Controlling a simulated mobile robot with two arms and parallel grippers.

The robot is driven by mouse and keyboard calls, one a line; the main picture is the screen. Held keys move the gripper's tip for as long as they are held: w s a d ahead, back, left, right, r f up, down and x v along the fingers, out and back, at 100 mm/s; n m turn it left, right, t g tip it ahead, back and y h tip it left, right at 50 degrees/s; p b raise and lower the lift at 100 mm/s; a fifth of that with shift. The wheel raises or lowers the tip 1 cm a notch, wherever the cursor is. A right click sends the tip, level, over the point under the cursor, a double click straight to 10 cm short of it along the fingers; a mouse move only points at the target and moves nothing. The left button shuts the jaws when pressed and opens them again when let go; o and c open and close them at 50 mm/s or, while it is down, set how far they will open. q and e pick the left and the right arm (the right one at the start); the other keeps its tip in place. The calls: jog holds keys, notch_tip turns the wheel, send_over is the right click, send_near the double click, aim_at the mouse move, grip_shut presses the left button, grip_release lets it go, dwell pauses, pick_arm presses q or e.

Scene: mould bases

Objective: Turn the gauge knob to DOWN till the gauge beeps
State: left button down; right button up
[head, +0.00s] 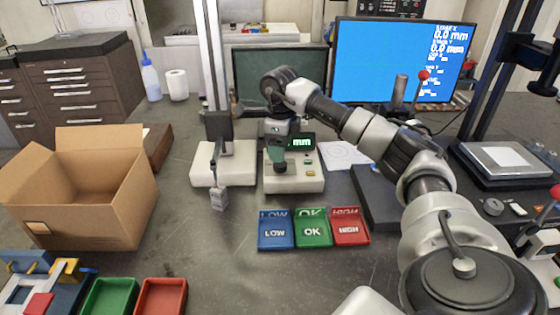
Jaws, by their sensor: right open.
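The gauge (293,183) is a pale block in the middle of the table with a small dark display (302,142) that reads "mm"; any digits are hidden or too small. A yellow button and another small button show on its right side. My right arm reaches in from the lower right. My right gripper (279,155) points down over the left part of the gauge and is open. A dark round part, perhaps the knob (280,168), shows just under it. The gripper hides much of this spot, so I cannot tell whether they touch. My left gripper is not in view.
Blue LOW (275,245), green OK (313,243) and red HIGH (350,239) trays stand before the gauge. A tall column stand (195,177) is close on its left. A cardboard box (100,215) stands left. A blue monitor (385,60) stands behind.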

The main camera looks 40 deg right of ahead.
notch_tip(320, 180, up, 6)
jog(key=shift+f, duration=0.2)
jog(key=shift+r, duration=0.1)
dwell(0.4)
